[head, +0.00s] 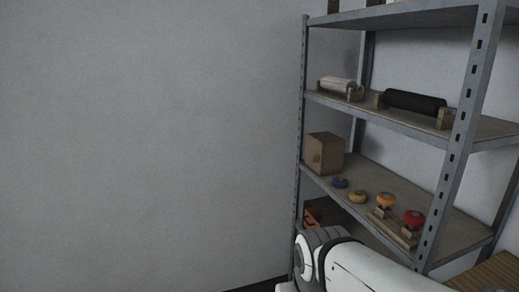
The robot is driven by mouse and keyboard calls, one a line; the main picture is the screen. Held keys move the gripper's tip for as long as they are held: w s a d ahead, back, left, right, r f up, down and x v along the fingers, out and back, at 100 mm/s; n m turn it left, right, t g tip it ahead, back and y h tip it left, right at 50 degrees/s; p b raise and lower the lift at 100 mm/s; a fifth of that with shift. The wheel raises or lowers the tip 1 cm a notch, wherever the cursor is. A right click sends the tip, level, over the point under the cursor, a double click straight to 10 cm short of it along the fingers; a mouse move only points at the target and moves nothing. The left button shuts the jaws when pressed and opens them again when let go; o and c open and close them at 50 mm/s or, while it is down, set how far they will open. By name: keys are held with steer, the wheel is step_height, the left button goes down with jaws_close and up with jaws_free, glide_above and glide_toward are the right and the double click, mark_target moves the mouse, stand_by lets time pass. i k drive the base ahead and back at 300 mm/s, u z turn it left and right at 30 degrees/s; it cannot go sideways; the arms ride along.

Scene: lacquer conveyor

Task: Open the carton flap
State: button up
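My white arm crosses the bottom of the head view in front of the lower shelf. My gripper is not in view.
A grey metal shelving rack (460,150) fills the right side. Blue (340,183), yellow (358,196), orange (386,200) and red (414,218) round pieces stand beside the box. A white roll (338,85) and black roll (415,101) lie above. The left is bare wall.

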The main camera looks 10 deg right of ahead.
mark_target(314, 148)
steer(key=u, duration=0.1)
steer(key=i, duration=1.4)
steer(key=u, duration=0.05)
